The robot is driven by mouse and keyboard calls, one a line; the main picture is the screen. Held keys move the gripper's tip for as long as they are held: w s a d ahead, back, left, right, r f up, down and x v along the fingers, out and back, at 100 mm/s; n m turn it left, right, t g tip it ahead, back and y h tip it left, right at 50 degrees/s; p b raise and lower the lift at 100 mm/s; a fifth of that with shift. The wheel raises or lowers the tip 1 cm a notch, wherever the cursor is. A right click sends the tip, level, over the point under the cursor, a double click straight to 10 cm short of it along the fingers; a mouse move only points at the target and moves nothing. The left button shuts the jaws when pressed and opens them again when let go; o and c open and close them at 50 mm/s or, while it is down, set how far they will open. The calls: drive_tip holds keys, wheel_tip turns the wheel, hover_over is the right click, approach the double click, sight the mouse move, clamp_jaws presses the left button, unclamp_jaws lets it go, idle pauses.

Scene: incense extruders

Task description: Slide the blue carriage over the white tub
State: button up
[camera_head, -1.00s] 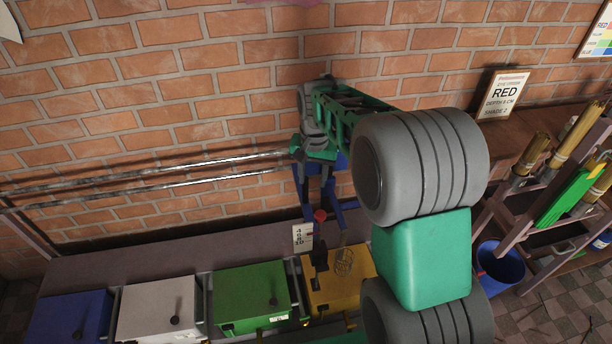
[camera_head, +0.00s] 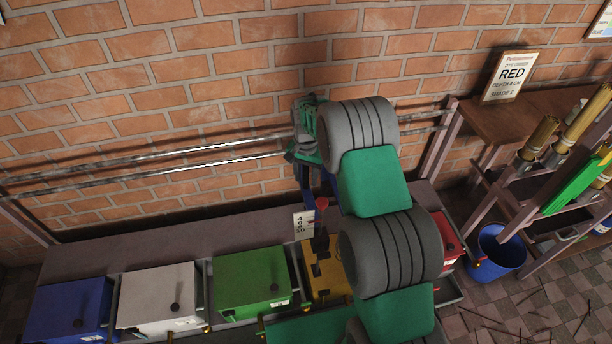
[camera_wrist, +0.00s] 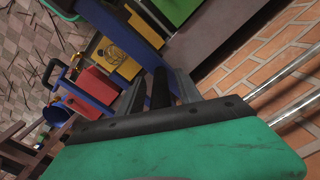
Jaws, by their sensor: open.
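The blue carriage (camera_head: 309,192) is at the rails near the yellow tub (camera_head: 322,283), mostly hidden by my arm. In the wrist view, its blue frame (camera_wrist: 112,30) is just beyond my fingers. My gripper (camera_head: 304,157) is at the carriage's top by the rails; in the wrist view, its fingers (camera_wrist: 160,82) are open. A dark upright piece shows between them; I cannot tell whether they touch it. The white tub (camera_head: 155,299) has a grey lid with a dark knob. It stands to the left, between the blue tub (camera_head: 68,308) and the green tub (camera_head: 248,283).
Two metal rails (camera_head: 150,170) run along the brick wall. A red-knobbed lever (camera_head: 321,205) and a white scale card (camera_head: 303,223) stand near the yellow tub. A red tub (camera_head: 446,240) is at the right. A blue bucket (camera_head: 498,250) and wooden rack (camera_head: 530,150) lie beyond.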

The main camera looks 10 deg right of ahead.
drive_tip(key=shift+c, duration=0.4)
clamp_jaws()
idle(0.9)
